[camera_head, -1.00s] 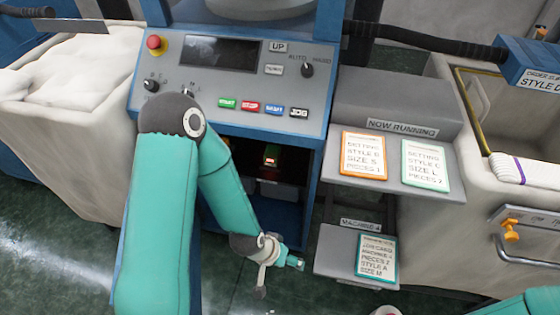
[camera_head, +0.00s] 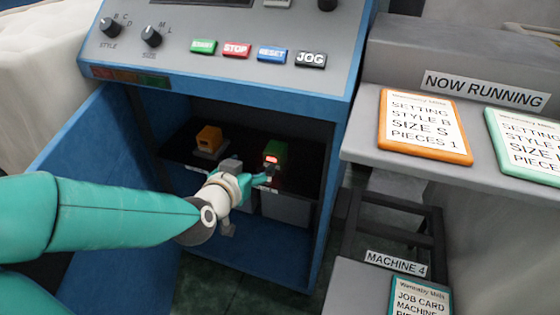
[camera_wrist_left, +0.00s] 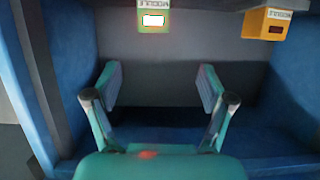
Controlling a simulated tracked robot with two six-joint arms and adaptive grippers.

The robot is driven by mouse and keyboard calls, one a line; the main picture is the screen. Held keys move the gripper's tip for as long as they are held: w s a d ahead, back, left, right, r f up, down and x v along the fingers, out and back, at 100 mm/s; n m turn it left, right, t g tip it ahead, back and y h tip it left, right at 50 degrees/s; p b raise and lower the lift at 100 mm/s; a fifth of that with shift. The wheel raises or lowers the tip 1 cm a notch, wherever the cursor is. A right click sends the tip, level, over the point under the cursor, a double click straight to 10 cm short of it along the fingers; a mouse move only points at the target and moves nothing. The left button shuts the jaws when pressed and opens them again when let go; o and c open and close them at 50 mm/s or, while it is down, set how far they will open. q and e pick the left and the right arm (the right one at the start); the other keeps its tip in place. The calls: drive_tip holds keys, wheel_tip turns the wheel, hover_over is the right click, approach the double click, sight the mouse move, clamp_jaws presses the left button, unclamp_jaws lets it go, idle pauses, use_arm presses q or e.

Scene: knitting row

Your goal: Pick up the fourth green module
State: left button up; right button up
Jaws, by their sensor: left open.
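A green module (camera_head: 279,152) with a lit red face stands on the dark shelf inside the open blue cabinet. It is the only green module I can make out. In the left wrist view the green module (camera_wrist_left: 153,20) is at the top centre, with a bright lit window and a label. My left gripper (camera_head: 264,178) is inside the cabinet opening, just in front of and below the module. In the wrist view the left gripper (camera_wrist_left: 158,80) is open with nothing between its fingers, and the module lies beyond the fingertips. My right gripper is out of view.
An orange module (camera_head: 209,138) stands left of the green one on the same shelf, and also shows in the wrist view (camera_wrist_left: 266,23). Grey bins (camera_head: 287,207) sit under the shelf. The blue cabinet's side walls and the panel above bound the opening.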

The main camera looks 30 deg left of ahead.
sight(278, 147)
use_arm(q)
drive_tip(key=x, duration=0.7)
drive_tip(key=d+p+x, duration=0.1)
drive_tip(key=x, duration=0.2)
drive_tip(key=shift+w+a+f, duration=0.1)
drive_tip(key=shift+w+f, duration=0.15)
drive_tip(key=shift+w, duration=0.1)
drive_tip(key=shift+w+a+f, duration=0.1)
drive_tip(key=shift+w+a, duration=0.05)
drive_tip(key=shift+w, duration=0.3)
drive_tip(key=x, duration=0.2)
drive_tip(key=b+x, duration=0.1)
drive_tip(key=x, duration=0.1)
drive_tip(key=shift+w+f, duration=0.3)
drive_tip(key=shift+f, duration=0.15)
drive_tip(key=shift+w, duration=0.15)
drive_tip(key=c, duration=1.2)
